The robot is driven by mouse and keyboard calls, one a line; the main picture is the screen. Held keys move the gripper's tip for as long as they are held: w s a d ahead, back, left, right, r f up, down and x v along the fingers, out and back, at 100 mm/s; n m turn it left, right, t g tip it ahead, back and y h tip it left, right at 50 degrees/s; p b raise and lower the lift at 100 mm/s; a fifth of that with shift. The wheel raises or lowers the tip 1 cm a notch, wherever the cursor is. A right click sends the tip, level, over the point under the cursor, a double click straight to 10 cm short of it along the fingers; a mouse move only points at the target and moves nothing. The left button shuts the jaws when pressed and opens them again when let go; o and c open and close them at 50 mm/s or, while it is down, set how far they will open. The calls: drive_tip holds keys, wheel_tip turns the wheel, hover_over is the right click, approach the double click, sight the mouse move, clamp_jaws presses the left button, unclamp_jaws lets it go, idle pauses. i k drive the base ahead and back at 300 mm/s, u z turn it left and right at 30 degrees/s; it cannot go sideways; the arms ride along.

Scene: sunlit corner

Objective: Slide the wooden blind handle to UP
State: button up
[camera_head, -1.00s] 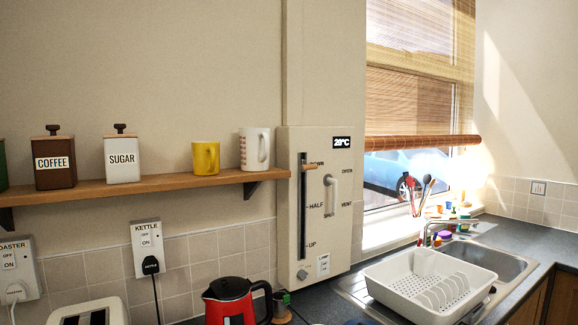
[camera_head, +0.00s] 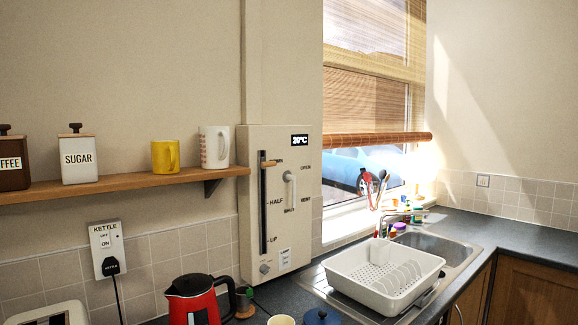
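The wooden blind handle (camera_head: 269,164) is a small peg at the top of a dark vertical slot (camera_head: 263,215) on a cream wall panel (camera_head: 303,222). The slot's labels read HALF at the middle and UP near the bottom; the label beside the handle is too small to read surely. A white window lever (camera_head: 290,188) sits right of the slot. The woven blind (camera_head: 366,97) covers the upper window, its bottom bar (camera_head: 375,139) about halfway down the visible glass. My gripper is not in view.
A shelf (camera_head: 130,180) with canisters and two mugs ends just left of the panel. Below stand a red kettle (camera_head: 193,300), a cup (camera_head: 281,320) and a blue-lidded pot (camera_head: 321,317). A white dish rack (camera_head: 383,278) stands by the sink (camera_head: 440,247).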

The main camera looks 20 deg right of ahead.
sight(264, 164)
drive_tip(key=z, duration=0.8)
drive_tip(key=k, duration=1.1)
drive_tip(key=z, duration=1.05)
drive_tip(key=i, duration=0.75)
drive_tip(key=u, duration=0.4)
drive_tip(key=i, duration=1.05)
drive_tip(key=u, duration=1.45)
drive_tip(key=i, duration=0.6)
drive_tip(key=u, duration=0.6)
